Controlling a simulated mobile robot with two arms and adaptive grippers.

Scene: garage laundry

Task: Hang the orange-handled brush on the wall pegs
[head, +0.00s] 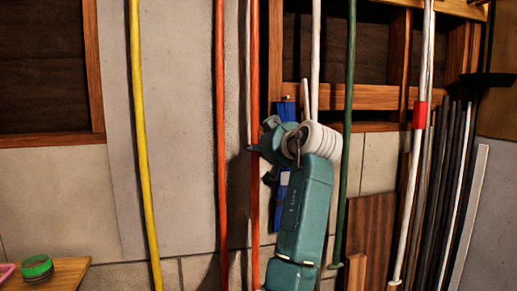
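Two long orange handles stand near upright before the grey wall: a left one (221,130) and a right one (254,210). Their upper ends, and any brush head, are outside the picture. My teal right arm rises from the bottom centre. Its gripper (257,147) is at the right orange handle, and its dark fingers cross that handle and look closed around it. The fingers are small and partly hidden by the wrist. The wall pegs cannot be made out. My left gripper is not in view.
A yellow pole (140,130) is left of the orange handles. A green pole (347,120) and a white pole with a red band (408,190) are to the right. A blue object (282,195) is behind my wrist. A wooden table (68,272) holds a green-lidded jar (37,268).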

